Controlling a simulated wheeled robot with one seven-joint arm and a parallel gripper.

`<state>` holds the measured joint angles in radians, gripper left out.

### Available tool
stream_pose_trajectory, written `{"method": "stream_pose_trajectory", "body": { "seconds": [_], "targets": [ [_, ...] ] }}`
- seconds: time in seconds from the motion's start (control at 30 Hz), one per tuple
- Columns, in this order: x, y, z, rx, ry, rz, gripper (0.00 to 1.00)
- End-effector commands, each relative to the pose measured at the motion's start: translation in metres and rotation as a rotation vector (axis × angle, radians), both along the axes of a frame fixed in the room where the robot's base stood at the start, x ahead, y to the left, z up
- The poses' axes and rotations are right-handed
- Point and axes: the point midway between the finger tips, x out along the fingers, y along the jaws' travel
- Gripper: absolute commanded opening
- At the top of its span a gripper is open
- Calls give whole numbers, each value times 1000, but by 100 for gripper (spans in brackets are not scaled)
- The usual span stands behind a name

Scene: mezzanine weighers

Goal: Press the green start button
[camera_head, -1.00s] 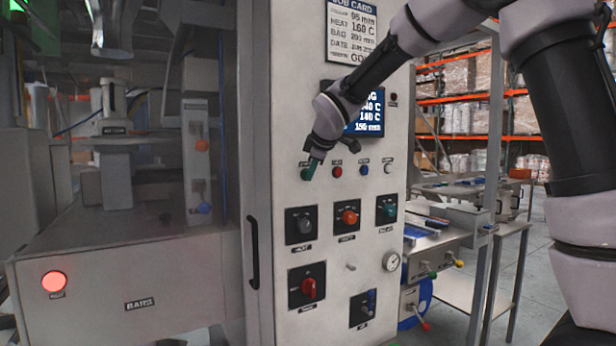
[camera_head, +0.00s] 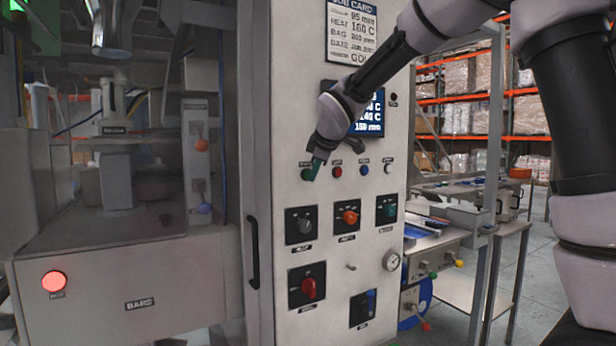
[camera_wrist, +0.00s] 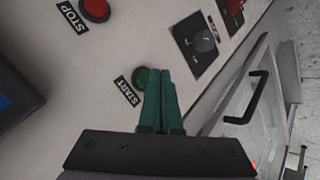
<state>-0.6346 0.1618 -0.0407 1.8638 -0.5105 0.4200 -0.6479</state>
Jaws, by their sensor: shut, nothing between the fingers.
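The green start button (camera_wrist: 141,77) is on the white control panel, beside a black START label (camera_wrist: 127,91) in the wrist view. My gripper (camera_wrist: 163,76) has its two green fingers shut together with nothing between them. The fingertips lie right next to the button in the wrist view and partly cover it; I cannot tell if they touch it. In the head view, my gripper (camera_head: 314,165) is in front of the panel at the left end of the button row, and the start button (camera_head: 306,174) shows just beside its tips.
A red stop button (camera_head: 337,171) is right of the start button, then a blue (camera_head: 364,169) and a white one (camera_head: 388,168). Rotary switches (camera_head: 347,216) sit below. A display (camera_head: 369,118) is above. A black door handle (camera_head: 253,252) is at the panel's left.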

Motion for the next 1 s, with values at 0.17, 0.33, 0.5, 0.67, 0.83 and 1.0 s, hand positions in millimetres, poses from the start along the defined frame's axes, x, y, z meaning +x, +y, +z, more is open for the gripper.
{"method": "stream_pose_trajectory", "body": {
  "seconds": [0.17,0.33,0.5,0.67,0.83,1.0],
  "targets": [
    [-1,-1,0,0,0,0,0],
    [-12,-8,1,1,-1,0,0],
    [-26,-18,1,0,-1,1,0],
    [-38,-26,1,0,-1,0,0],
    [-42,-28,0,1,0,-1,0],
    [-41,-28,0,0,0,0,0]
  ]
}}
